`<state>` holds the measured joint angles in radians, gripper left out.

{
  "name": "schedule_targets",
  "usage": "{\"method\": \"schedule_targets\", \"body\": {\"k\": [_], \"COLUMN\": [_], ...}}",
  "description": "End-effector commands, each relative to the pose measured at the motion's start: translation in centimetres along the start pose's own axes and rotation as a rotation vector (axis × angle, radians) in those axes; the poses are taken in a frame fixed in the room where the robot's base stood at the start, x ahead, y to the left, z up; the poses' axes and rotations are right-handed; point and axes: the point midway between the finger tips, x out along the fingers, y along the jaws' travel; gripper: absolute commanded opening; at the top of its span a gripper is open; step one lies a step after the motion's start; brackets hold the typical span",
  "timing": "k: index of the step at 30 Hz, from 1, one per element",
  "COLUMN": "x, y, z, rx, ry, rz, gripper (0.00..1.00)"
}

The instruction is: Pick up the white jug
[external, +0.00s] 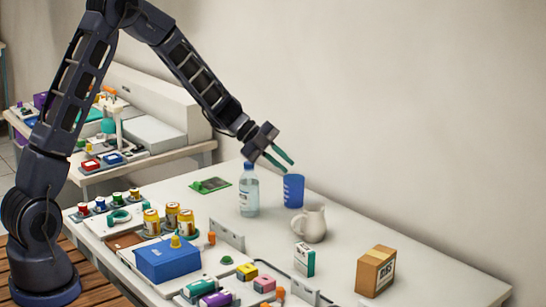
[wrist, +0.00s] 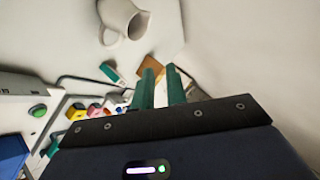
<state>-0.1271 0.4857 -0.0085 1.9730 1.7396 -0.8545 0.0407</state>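In the wrist view the jug (wrist: 118,18) shows at the top, left of centre, partly cut off by the frame edge. My gripper (external: 291,164) is in the air above the table, up and to the left of the jug and clear of it. In the wrist view my gripper (wrist: 161,67) shows two green fingers with a gap between them. It is open and holds nothing.
A clear bottle (external: 249,194) and a blue cup (external: 293,190) stand close behind the jug. A white-and-green box (external: 304,260) and a brown box (external: 375,270) stand in front of it. A blue box (external: 168,259) and several jars are at left. The wall runs along the back.

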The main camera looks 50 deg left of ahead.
Motion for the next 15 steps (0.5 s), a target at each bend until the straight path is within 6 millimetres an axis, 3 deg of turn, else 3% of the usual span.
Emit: {"method": "schedule_targets", "body": {"k": [6, 15], "x": [2.7, 4.2], "y": [4.1, 6.4], "z": [1.2, 2.1], "rx": [0.035, 0.043], "ry": [0.151, 0.198], "rz": [0.125, 0.163], "gripper": [0.14, 0.14]}}
